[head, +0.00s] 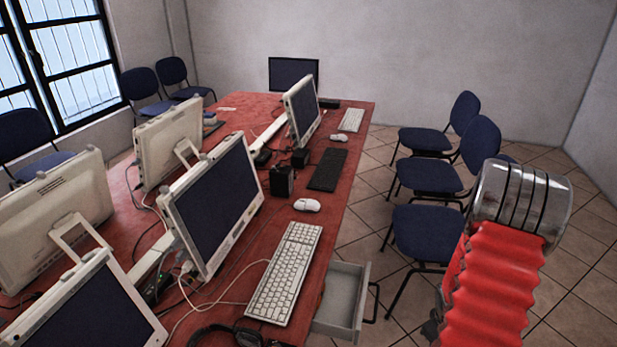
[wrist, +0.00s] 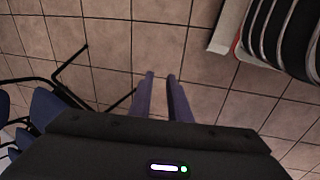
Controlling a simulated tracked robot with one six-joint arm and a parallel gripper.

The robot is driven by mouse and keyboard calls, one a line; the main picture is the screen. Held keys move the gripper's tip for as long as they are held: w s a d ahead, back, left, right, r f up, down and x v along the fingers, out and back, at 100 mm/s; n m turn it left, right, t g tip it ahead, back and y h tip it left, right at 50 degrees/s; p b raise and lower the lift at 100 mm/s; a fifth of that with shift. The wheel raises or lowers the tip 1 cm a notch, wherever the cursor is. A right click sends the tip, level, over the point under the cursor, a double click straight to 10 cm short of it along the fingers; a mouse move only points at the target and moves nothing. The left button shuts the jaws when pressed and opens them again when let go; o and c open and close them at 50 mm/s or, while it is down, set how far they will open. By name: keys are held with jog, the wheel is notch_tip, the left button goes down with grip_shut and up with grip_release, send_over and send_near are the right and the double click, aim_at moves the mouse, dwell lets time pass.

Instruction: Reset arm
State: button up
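My gripper (wrist: 160,76) shows in the wrist view with two slim purple-grey fingers. They stand a little apart, and floor tiles show between them; nothing is held. The fingers hang over bare tiled floor. In the head view a red ribbed section of my arm (head: 495,285) with a shiny metal end stands at the lower right, beside the chairs. My gripper cannot be made out in the head view.
A red table (head: 335,195) carries several monitors, keyboards and loose cables. A grey drawer (head: 343,300) hangs open at its near right side. Blue chairs (head: 430,175) line the right; chair legs (wrist: 70,75) show left in the wrist view. Tiled floor (head: 585,255) is clear at right.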

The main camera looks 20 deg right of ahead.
jog(key=a+r+t+y, duration=0.2)
jog(key=a+r+t, duration=0.3)
jog(key=a+r, duration=3.5)
jog(key=shift+w+m, duration=0.2)
jog(key=shift+m, duration=0.1)
jog(key=shift+r, duration=0.1)
